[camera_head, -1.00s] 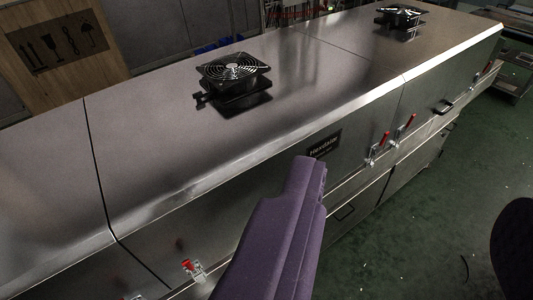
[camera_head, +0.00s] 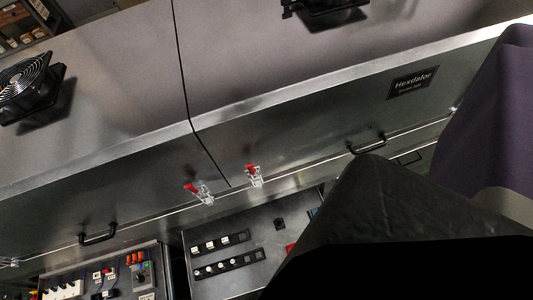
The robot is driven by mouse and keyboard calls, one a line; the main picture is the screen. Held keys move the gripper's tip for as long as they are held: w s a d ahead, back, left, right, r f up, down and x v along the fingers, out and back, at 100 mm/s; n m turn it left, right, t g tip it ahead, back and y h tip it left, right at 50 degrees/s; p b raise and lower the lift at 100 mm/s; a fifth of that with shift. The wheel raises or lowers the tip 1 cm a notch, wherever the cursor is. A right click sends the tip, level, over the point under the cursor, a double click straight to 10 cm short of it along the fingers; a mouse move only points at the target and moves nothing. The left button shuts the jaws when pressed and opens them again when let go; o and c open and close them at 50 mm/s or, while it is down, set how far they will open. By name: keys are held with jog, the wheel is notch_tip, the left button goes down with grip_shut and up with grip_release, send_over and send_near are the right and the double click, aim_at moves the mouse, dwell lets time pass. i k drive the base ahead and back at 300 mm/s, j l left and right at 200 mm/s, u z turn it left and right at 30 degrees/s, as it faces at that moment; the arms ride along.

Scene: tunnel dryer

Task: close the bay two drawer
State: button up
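The stainless tunnel dryer (camera_head: 300,95) fills the view, with a Hexdalor plate (camera_head: 412,83) on its front. Below its front edge, two box-like units stick out: one with breakers and coloured parts (camera_head: 105,278), and one grey with rows of white switches (camera_head: 228,255). I cannot tell which, if either, is the bay two drawer or an open drawer; no bay number is legible. The dark shape at the lower right hides what lies behind it. My gripper's fingers cannot be made out.
Black handles sit on the dryer front at left (camera_head: 98,237) and right (camera_head: 367,145). Two red-handled latches (camera_head: 200,193) (camera_head: 254,176) flank the panel seam. Fans (camera_head: 28,85) (camera_head: 320,8) stand on top. A purple part of my arm is at right.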

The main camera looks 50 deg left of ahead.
aim_at(259, 249)
jog(key=k+j+z, duration=0.1)
jog(key=k+j, duration=0.35)
jog(key=k+j+z, duration=0.1)
jog(key=k+j, duration=0.3)
jog(key=k+j+z, duration=0.15)
jog(key=k+j, duration=0.25)
jog(key=k+j+z, duration=0.1)
jog(key=k+j, duration=0.2)
jog(key=k, duration=0.25)
jog(key=k+j+z, duration=0.1)
jog(key=k+j, duration=0.2)
jog(key=k, duration=0.2)
jog(key=k+j+z, duration=0.1)
jog(key=k+j, duration=0.15)
jog(key=k, duration=0.25)
jog(key=k+j+z, duration=0.1)
jog(key=k, duration=0.4)
jog(key=i+l+z, duration=0.1)
jog(key=i+z, duration=0.25)
jog(key=i, duration=2.65)
